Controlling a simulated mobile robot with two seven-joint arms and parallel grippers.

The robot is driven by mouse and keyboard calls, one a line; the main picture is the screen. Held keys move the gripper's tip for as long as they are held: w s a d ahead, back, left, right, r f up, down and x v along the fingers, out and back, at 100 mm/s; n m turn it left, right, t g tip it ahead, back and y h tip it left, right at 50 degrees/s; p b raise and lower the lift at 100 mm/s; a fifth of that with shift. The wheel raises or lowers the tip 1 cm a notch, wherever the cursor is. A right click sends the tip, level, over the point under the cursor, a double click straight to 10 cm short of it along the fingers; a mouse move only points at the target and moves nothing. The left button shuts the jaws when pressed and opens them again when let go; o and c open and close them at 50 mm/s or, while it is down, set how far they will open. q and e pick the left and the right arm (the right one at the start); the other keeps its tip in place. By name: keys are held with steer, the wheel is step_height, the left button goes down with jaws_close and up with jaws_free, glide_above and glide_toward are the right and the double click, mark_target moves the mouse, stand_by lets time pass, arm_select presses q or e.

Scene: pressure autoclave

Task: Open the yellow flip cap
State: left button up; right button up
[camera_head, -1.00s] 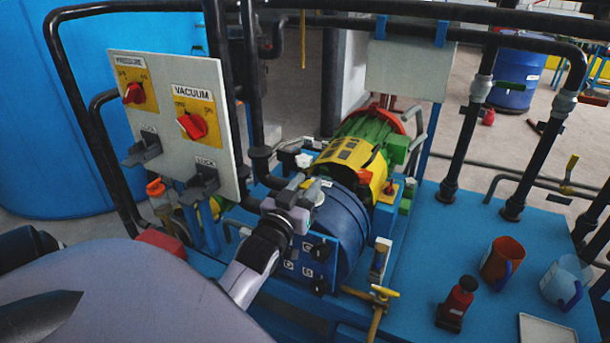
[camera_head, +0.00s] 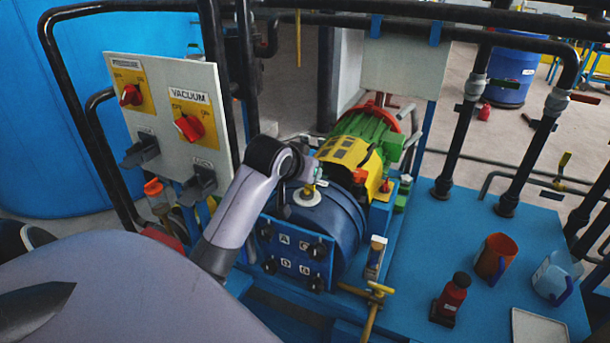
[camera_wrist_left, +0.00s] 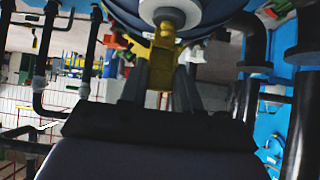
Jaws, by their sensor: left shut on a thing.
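The yellow flip cap (camera_head: 308,191) is a small yellow piece on a light round fitting on top of the blue drum (camera_head: 340,222). In the left wrist view, the flip cap (camera_wrist_left: 162,58) runs from the round white fitting (camera_wrist_left: 170,12) down between my fingers. My left gripper (camera_wrist_left: 160,85) is shut on it there. In the head view, my left gripper (camera_head: 305,168) is just above and behind the fitting, and its fingers are partly hidden by my wrist. My right gripper is not in view.
A yellow and green motor (camera_head: 350,152) stands close behind the drum. A panel with red knobs (camera_head: 170,110) and black pipes stands to the left.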

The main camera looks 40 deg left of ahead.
arm_select(q)
steer(key=g, duration=0.1)
steer(key=w+g, duration=0.1)
steer(key=g+h, duration=0.1)
steer(key=shift+w+a+r+g, duration=0.25)
steer(key=shift+w+g, duration=0.05)
steer(key=g, duration=0.1)
steer(key=w+g+h, duration=0.1)
steer(key=g, duration=0.1)
steer(key=shift+a+f, duration=0.15)
steer(key=shift+w+a+f+g+h, duration=0.1)
steer(key=shift+w+g+h, duration=0.1)
steer(key=shift+g, duration=0.4)
steer(key=shift+w+f+g+h, duration=0.1)
steer(key=shift+w+g+h, duration=0.1)
steer(key=shift+g, duration=0.4)
steer(key=shift+w+f+g, duration=0.1)
steer(key=shift+g, duration=0.2)
steer(key=shift+w+a+f+g+h, duration=0.15)
steer(key=shift+f+g+h, duration=0.1)
steer(key=shift+g, duration=0.4)
steer(key=shift+w+d+f+g+h, duration=0.15)
steer(key=shift+f+g+h, duration=0.1)
steer(key=shift+g, duration=0.4)
steer(key=o, duration=1)
steer(key=shift+a, duration=0.15)
steer(key=shift+w+r, duration=0.1)
steer(key=shift+r, duration=0.05)
